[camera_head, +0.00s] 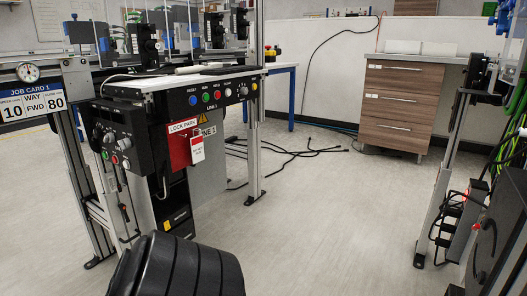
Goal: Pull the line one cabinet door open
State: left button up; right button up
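The line one cabinet (208,170) is the grey panel under the LINE 1 control panel (215,95), left of centre. Its upper part carries a yellow warning triangle and a "LINE 1" label. A red LOCK PARK board (179,147) with a hanging red and white tag (197,149) covers part of its left side. I cannot make out a handle or a door gap, so I cannot tell whether the door is shut. Neither of my grippers shows in the view.
A dark ribbed shape fills the bottom left foreground. A black control box (112,139) stands left of the cabinet. Black cables (300,150) lie on the floor behind. A wooden drawer unit (397,101) is at the back right. The middle floor (330,215) is clear.

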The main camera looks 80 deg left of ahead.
aim_at(208, 179)
jog(key=i, duration=0.2)
jog(key=u, duration=3.45)
jog(key=i, duration=1.15)
jog(key=z, duration=1.9)
jog(key=i, duration=1.5)
jog(key=u, duration=2.85)
